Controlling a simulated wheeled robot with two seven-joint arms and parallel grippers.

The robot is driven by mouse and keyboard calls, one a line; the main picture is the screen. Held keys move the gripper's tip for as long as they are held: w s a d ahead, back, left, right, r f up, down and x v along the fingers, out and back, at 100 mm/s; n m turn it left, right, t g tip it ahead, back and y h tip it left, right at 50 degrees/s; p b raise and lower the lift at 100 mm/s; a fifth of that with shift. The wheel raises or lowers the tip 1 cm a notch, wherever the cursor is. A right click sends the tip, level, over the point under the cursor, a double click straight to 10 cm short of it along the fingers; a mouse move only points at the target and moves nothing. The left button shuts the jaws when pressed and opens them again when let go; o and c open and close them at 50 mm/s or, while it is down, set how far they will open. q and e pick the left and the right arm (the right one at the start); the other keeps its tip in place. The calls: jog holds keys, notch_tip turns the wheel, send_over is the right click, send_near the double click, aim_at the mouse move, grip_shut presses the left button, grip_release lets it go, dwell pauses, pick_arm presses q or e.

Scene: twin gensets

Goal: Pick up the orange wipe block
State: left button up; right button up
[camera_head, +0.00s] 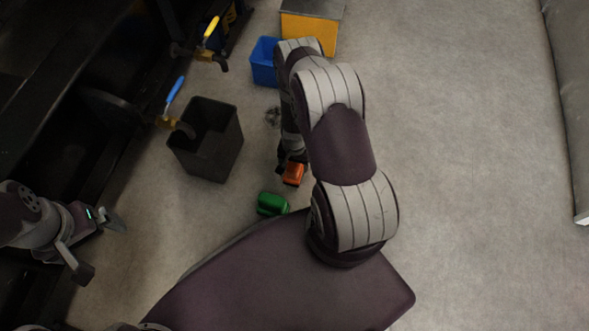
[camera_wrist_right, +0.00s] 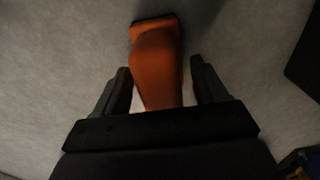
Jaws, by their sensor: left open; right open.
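The orange wipe block (camera_head: 293,174) is low near the floor in the head view, at the end of my right arm. In the right wrist view the orange wipe block (camera_wrist_right: 156,66) lies between the two fingers of my right gripper (camera_wrist_right: 160,80), with a gap visible on either side. My right gripper is open around it; the arm partly hides this gripper in the head view. My left gripper (camera_head: 101,246) is open and empty at the far left, away from the block.
A green block (camera_head: 271,204) lies on the floor near the orange one. A black bin (camera_head: 206,140) stands to the left, under a blue-handled valve (camera_head: 174,97). A blue bin (camera_head: 264,62) and a yellow box (camera_head: 310,27) are behind. The floor at right is clear.

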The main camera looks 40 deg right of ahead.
jog(key=c, duration=1.1)
jog(key=shift+r, duration=0.15)
jog(key=shift+c, duration=0.2)
notch_tip(320, 180, up, 5)
jog(key=p, duration=0.4)
jog(key=shift+d, duration=0.1)
jog(key=s+d+r+p, duration=0.4)
jog(key=d+r+p, duration=0.1)
jog(key=d, duration=0.5)
jog(key=shift+s+d+r, duration=0.25)
jog(key=shift+s+r, duration=0.05)
jog(key=shift+r, duration=0.1)
